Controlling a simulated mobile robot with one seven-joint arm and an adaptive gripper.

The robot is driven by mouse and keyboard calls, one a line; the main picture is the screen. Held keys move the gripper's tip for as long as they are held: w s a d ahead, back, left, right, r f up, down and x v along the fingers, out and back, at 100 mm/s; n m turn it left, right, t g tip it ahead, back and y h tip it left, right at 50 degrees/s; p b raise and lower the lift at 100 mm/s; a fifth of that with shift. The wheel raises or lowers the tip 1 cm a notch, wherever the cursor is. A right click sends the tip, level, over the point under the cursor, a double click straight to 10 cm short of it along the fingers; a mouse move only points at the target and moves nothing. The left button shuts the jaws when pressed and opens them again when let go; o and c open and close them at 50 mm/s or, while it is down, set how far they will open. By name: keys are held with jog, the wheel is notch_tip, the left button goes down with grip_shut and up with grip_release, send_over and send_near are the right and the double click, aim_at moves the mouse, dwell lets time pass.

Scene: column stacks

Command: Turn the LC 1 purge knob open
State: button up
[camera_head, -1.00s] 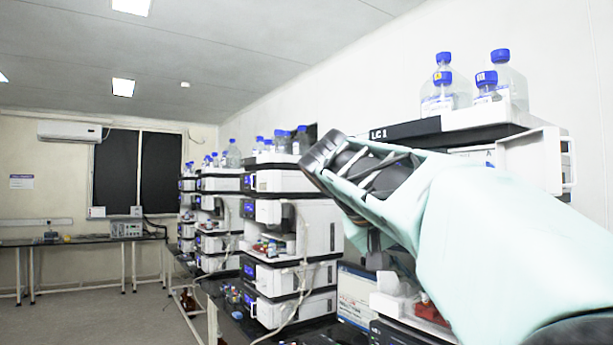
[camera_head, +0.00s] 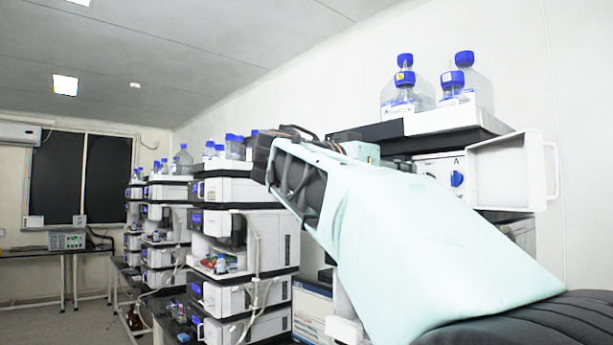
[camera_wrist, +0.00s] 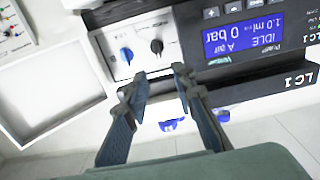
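In the wrist view, turned upside down, the LC 1 pump front has a white panel (camera_wrist: 110,40) with a blue knob (camera_wrist: 127,55) and a black knob (camera_wrist: 156,46). I cannot read which is the purge knob. The blue knob also shows in the head view (camera_head: 457,179), below a letter A. A lit blue display (camera_wrist: 243,36) reads IDLE and 0 bar. My gripper (camera_wrist: 160,74) is open and empty, its fingertips apart, just short of the panel near the black knob. In the head view my sleeved arm covers much of the pump front.
A white open door (camera_head: 548,172) sticks out beside the panel; it shows in the wrist view too (camera_wrist: 15,140). Blue-capped bottles (camera_head: 466,82) stand on top of the stack. Other instrument stacks (camera_head: 243,250) line the bench to the left.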

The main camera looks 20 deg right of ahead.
jog(key=p+x, duration=0.3)
jog(key=x, duration=0.6)
jog(key=shift+d+p, duration=0.2)
jog(key=shift+p, duration=0.15)
jog(key=shift+w+d, duration=0.15)
jog(key=shift+d, duration=0.35)
grip_shut()
